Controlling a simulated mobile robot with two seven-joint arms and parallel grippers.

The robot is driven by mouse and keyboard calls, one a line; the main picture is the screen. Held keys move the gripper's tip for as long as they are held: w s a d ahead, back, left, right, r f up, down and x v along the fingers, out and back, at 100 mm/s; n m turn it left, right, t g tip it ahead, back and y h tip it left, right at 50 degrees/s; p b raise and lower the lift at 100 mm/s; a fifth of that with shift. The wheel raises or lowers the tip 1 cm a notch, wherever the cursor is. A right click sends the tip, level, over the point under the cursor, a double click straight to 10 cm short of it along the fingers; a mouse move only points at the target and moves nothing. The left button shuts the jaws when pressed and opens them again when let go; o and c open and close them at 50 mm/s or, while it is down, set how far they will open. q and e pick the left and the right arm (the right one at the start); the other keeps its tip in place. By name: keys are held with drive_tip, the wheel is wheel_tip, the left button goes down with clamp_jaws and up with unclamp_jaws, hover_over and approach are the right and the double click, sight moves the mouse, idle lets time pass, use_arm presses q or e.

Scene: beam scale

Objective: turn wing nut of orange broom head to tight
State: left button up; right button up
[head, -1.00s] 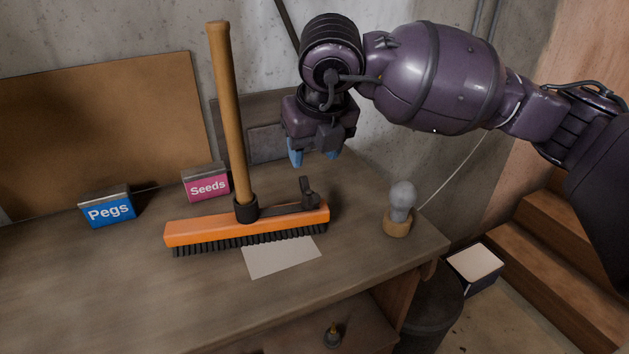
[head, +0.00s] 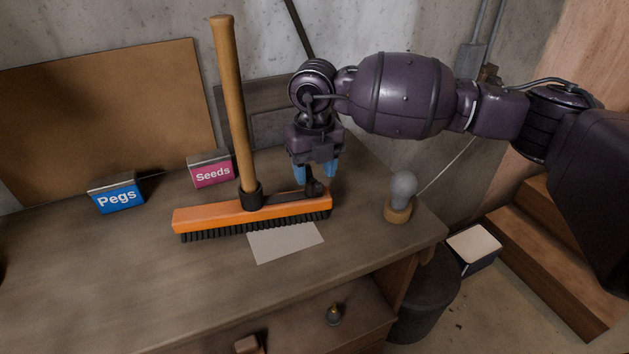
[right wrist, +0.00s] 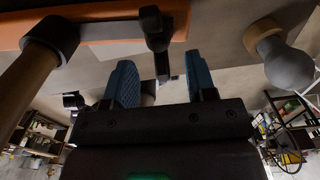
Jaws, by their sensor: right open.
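The orange broom head (head: 215,216) lies bristles down on the workbench, with its wooden handle (head: 232,100) standing up from a black socket. The black wing nut (head: 314,187) stands at the right end of the black bracket on the broom head. My right gripper (head: 315,173) is open, its blue fingertips pointing down close around the wing nut's upper part. In the right wrist view, the wing nut (right wrist: 155,30) shows ahead of the gap between the two blue fingers (right wrist: 160,85). I cannot tell whether they touch it. My left gripper is not in view.
A light bulb on a round wooden base (head: 398,214) stands right of the broom. A paper sheet (head: 285,243) lies in front. A pink Seeds box (head: 212,172) and blue Pegs box (head: 117,196) stand behind and left. The bench's left front is clear.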

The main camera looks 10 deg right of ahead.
sight(315, 177)
drive_tip(key=shift+f, duration=1.95)
